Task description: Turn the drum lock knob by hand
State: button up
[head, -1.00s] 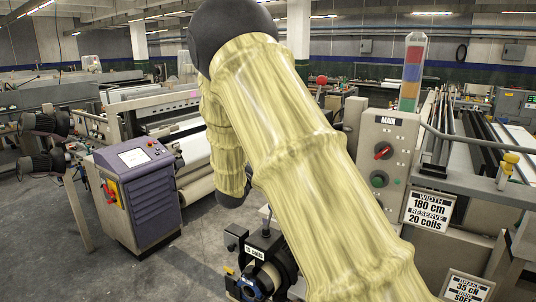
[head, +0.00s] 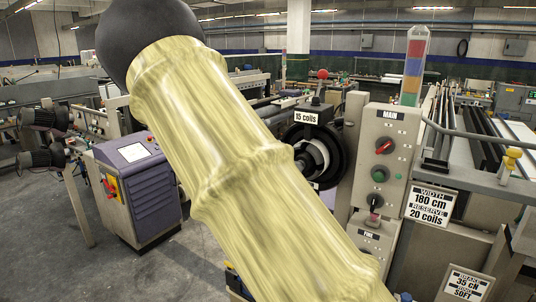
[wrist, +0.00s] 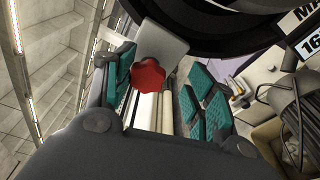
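A red lobed knob (wrist: 147,77) shows in the wrist view in front of a pale grey bracket (wrist: 158,43). My gripper (wrist: 160,88) is open, with teal-padded fingers to the left and right. In the picture the knob lies between the fingers, nearer the left one. I see no contact, and the depth gap is hard to judge. A black curved rim (wrist: 225,28) passes across the top. In the head view my arm hides the gripper. A black ring-shaped unit (head: 340,160) labelled "15 coils" shows just right of my arm.
A grey MAIN panel (head: 387,140) with red and green controls stands right of the ring unit. A purple control cabinet (head: 145,200) stands at left on open floor. A pale machine part with cables (wrist: 297,110) lies right in the wrist view.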

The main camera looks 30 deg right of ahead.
jog(key=shift+a+r, duration=0.15)
jog(key=shift+r, duration=0.15)
